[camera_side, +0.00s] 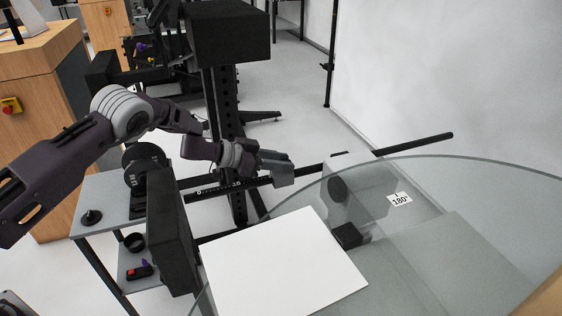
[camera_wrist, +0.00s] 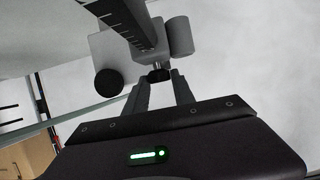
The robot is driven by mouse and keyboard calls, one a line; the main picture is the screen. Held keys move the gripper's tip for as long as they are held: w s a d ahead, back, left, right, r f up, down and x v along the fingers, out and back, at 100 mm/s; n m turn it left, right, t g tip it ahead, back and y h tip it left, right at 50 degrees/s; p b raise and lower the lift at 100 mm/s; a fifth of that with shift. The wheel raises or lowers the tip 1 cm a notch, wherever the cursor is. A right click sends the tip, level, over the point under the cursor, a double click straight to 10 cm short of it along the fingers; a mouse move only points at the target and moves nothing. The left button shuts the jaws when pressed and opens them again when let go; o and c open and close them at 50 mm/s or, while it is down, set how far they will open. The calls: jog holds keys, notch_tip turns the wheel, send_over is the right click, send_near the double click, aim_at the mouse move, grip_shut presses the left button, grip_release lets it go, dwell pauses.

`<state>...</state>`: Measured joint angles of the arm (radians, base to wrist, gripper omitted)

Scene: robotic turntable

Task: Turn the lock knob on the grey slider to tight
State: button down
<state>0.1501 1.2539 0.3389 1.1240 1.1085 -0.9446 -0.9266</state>
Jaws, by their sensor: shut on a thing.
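The grey slider (camera_wrist: 130,45) sits on the black graduated rail (camera_wrist: 118,22) in the wrist view. Its small black lock knob (camera_wrist: 159,75) lies between the tips of my gripper (camera_wrist: 160,79), which is shut on it. The top of the knob partly shows past the fingers; any tight or loose marking is too small to see. A grey cylinder (camera_wrist: 180,36) stands right beside the slider, and a black round disc (camera_wrist: 108,82) is at its left. In the side view, my gripper (camera_side: 262,165) is at the rail, beside a grey block; the knob is hidden there.
The glass turntable (camera_side: 480,190) with a white sheet (camera_side: 280,262) fills the front right. A black upright panel (camera_side: 172,235) stands left of it. The rail (camera_side: 415,144) runs across behind the turntable. A small side table (camera_side: 98,190) holds loose parts.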

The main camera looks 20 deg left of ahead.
jog(key=m+g, duration=0.1)
jog(key=m+g+h, duration=0.2)
jog(key=shift+w+a+m, duration=0.25)
jog(key=shift+w+m, duration=0.05)
jog(key=shift+w, duration=0.1)
jog(key=shift+r, duration=0.1)
jog(key=shift+w+a+r, duration=0.1)
jog(key=shift+w+r, duration=0.1)
jog(key=shift+r, duration=0.05)
dwell(0.6)
jog(key=c, duration=1.3)
grip_release()
jog(key=shift+o, duration=1.2)
jog(key=shift+s+f, duration=0.1)
jog(key=shift+f, duration=0.05)
jog(key=v, duration=0.7)
